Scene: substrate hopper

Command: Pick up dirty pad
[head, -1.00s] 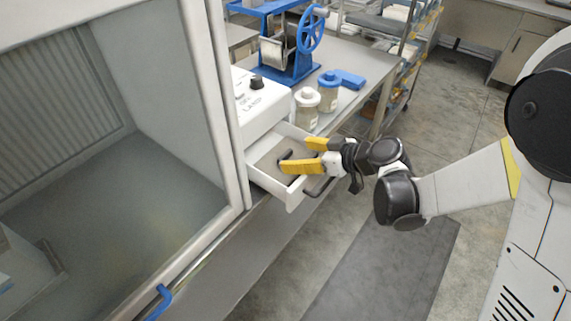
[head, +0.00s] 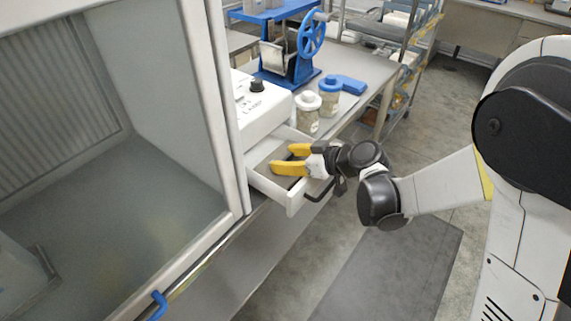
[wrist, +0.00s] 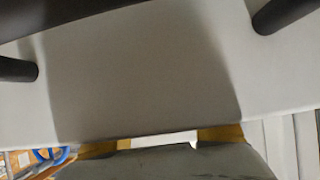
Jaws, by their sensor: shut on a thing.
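My gripper (head: 281,159) has yellow fingers and reaches into the open white drawer (head: 273,191) from the right, over its front. It is shut on the dirty pad, with a small gap showing between the fingers. In the wrist view, a grey, speckled surface, which seems to be the dirty pad (wrist: 185,163), lies at the bottom edge and partly covers the yellow fingers. In the head view the fingers and drawer walls hide most of the pad. The dark drawer handle (head: 319,191) is on the drawer front, just below my wrist.
Two jars (head: 307,112) and a blue object (head: 350,84) are on the bench behind. A blue hand-wheel machine (head: 290,62) is farther back. A glass-fronted cabinet (head: 238,150) is close on the left. The floor at the right is open.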

